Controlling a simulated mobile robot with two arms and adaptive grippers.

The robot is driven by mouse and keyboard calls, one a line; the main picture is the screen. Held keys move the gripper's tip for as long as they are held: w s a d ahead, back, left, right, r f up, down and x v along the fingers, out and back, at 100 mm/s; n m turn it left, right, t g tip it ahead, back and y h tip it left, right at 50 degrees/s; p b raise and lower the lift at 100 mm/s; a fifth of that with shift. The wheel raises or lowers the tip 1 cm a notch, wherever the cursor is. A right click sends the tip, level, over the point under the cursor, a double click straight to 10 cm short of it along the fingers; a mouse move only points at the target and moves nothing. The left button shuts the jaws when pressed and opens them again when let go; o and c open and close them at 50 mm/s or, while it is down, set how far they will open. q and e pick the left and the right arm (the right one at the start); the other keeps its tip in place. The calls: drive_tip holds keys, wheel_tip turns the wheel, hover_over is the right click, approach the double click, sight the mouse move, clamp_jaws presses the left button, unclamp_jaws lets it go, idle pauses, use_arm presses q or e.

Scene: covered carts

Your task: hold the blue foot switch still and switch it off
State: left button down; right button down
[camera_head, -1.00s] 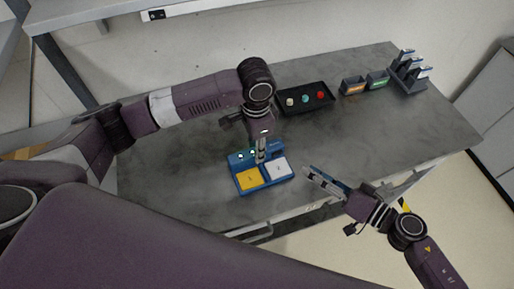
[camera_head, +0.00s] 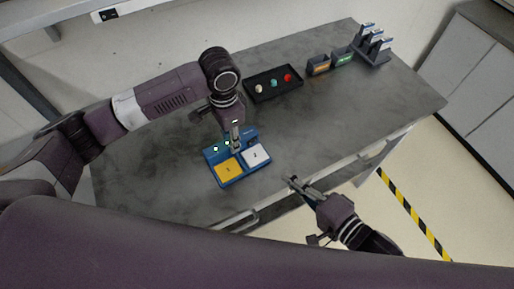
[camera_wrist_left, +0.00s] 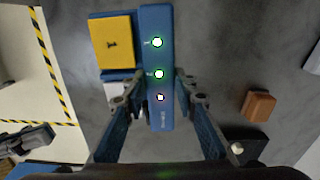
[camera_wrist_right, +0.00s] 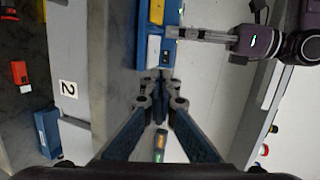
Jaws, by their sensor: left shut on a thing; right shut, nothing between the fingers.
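The blue foot switch (camera_head: 238,173) lies on the grey table, with a yellow pedal marked 1 (camera_head: 229,169) and a white pedal marked 2 (camera_head: 256,155). Its two round lights (camera_wrist_left: 157,42) (camera_wrist_left: 159,74) glow green in the left wrist view; a small third one (camera_wrist_left: 160,97) looks pale. My left gripper (camera_head: 236,148) points down and is shut on the switch's rear blue part, its fingers on both sides. My right gripper (camera_head: 289,180) is shut and empty, apart from the switch, near the table's front edge. The switch (camera_wrist_right: 172,45) also shows ahead of it in the right wrist view.
A black tray (camera_head: 262,98) with white, teal and red round pieces stands behind the switch. Small labelled bins (camera_head: 318,66) and a grey rack (camera_head: 372,55) stand at the back right. The table right of the switch is clear.

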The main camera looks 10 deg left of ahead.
sight(250, 144)
drive_tip(key=shift+a, duration=0.1)
idle(0.3)
drive_tip(key=x, duration=1.3)
drive_tip(key=shift+a+r, duration=0.1)
drive_tip(key=shift+r, duration=0.3)
drive_tip(key=shift+w+a, duration=0.3)
drive_tip(key=shift+a, duration=0.05)
